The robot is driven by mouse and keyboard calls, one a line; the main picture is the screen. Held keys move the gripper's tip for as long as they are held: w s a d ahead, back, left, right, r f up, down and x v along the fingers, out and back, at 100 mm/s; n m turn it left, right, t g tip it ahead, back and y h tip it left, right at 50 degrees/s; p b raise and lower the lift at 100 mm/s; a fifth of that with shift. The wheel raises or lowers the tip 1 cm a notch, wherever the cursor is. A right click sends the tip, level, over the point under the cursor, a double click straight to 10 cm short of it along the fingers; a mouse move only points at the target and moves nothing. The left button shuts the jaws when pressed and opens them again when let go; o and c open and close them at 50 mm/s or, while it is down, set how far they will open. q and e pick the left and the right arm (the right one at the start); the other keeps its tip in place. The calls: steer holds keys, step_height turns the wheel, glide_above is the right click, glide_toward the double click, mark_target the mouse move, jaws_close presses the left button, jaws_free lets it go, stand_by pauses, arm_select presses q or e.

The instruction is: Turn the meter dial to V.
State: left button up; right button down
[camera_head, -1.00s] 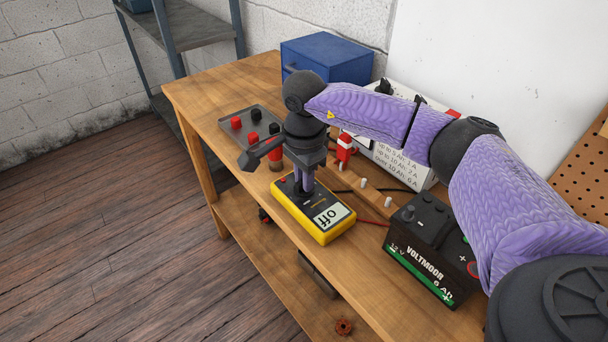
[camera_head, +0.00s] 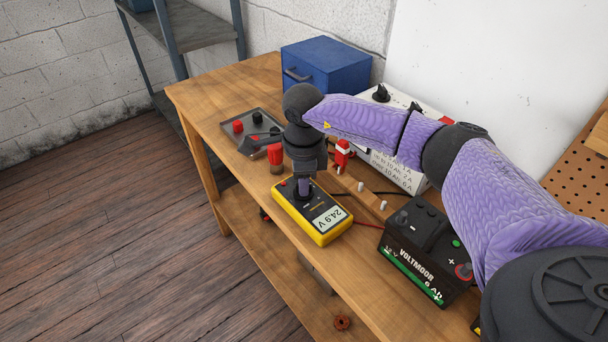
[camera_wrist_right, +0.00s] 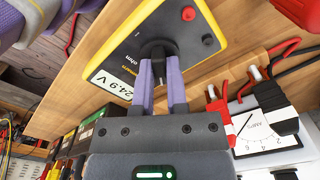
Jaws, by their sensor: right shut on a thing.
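The yellow and black meter (camera_head: 322,211) lies on the wooden bench, and its display (camera_head: 330,219) reads 24.9 V. In the wrist view the meter (camera_wrist_right: 205,75) fills the upper middle, with the same reading on its display (camera_wrist_right: 112,85). My right gripper (camera_head: 304,190) points down at the meter's dial. In the wrist view its purple fingers (camera_wrist_right: 160,65) are shut on the black dial knob (camera_wrist_right: 158,49). The fingers hide part of the knob, and I cannot make out its pointer mark. My left gripper is not in view.
A black battery (camera_head: 425,250) stands right of the meter. A white charger (camera_head: 398,165) with red and black clamps is behind it. The bench's front edge is close to the meter.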

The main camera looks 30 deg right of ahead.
steer(key=m+p, duration=0.2)
steer(key=m, duration=0.2)
steer(key=shift+m, duration=0.6)
steer(key=c, duration=0.6)
jaws_free()
steer(key=shift+c, duration=0.2)
step_height(320, 180, up, 10)
steer(key=p, duration=0.2)
steer(key=shift+f, duration=0.1)
